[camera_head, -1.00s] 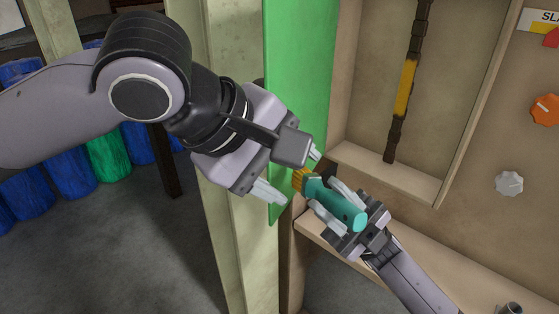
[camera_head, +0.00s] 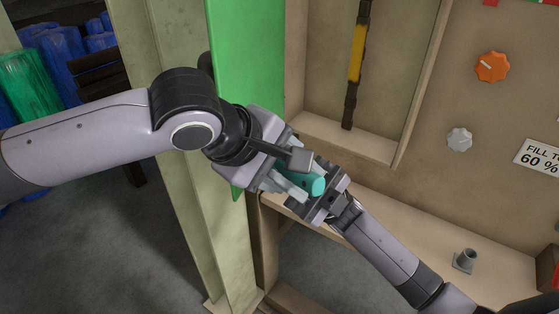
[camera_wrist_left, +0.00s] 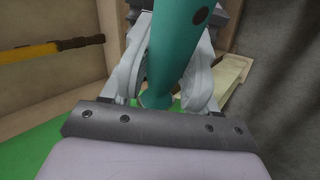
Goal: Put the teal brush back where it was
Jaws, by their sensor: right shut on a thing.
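The teal brush (camera_head: 316,186) is between my two grippers in the head view, mostly hidden by them; its bristles do not show. My right gripper (camera_head: 322,192), coming from the lower right, is shut on it. My left gripper (camera_head: 294,174), coming from the left, has its fingers on either side of the brush. In the left wrist view the teal handle (camera_wrist_left: 176,48) runs between the left fingers (camera_wrist_left: 165,70). I cannot tell whether they press on it.
A green panel (camera_head: 248,75) and a pale post (camera_head: 170,90) stand behind my left arm. A wooden frame holds a dark bar with a yellow grip (camera_head: 356,55). An orange knob (camera_head: 492,67) and a grey knob (camera_head: 459,139) are at right. A ledge (camera_head: 420,225) lies below.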

